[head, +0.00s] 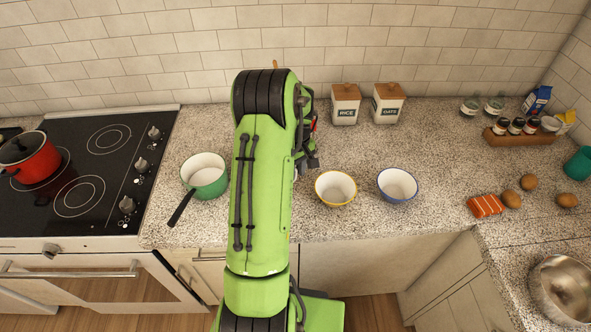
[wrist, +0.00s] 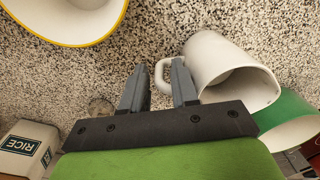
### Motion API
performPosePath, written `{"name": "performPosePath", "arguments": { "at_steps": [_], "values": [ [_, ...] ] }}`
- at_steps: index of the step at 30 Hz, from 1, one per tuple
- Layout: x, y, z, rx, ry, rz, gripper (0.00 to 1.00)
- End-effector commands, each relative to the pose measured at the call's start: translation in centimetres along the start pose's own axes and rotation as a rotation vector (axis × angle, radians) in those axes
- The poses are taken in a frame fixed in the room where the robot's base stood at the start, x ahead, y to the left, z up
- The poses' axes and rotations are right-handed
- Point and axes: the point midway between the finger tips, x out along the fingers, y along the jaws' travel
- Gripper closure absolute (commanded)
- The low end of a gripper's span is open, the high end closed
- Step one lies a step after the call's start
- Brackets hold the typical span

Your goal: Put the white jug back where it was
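The white jug (wrist: 215,65) shows in the wrist view, right of centre, with its open rim toward the lower right and its handle toward my gripper. My gripper (wrist: 157,75) has its two fingers apart. The jug's handle (wrist: 161,76) shows in the gap between the fingers, nearer the right finger. I cannot tell whether the fingers touch it. In the head view the jug is hidden behind my green arm.
A yellow-rimmed bowl (head: 336,188) and a blue-rimmed bowl (head: 398,185) stand right of my arm. A green saucepan (head: 205,176) stands left. The RICE canister (head: 345,104) and OATS canister (head: 387,102) stand near the wall. A green-and-white object (wrist: 287,118) adjoins the jug in the wrist view.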

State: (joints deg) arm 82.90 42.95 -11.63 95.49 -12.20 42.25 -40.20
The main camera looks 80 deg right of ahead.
Motion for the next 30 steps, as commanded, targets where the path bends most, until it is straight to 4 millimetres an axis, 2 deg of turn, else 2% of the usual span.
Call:
{"name": "performPosePath", "arguments": {
  "at_steps": [8,11,14,21,25,30],
  "values": [
    [-0.1,0.0,0.0,0.000,0.000,0.000,0.63],
    [-1.0,0.0,-0.1,0.000,0.002,0.002,0.63],
    [-3.2,0.1,-0.1,0.000,0.005,0.004,0.63],
    [-9.7,0.1,-0.1,-0.001,0.005,0.004,0.63],
    [-11.8,0.0,-0.1,0.000,0.003,0.002,0.63],
    [-12.6,0.0,0.0,-0.001,0.001,0.000,0.63]
  ]
}}
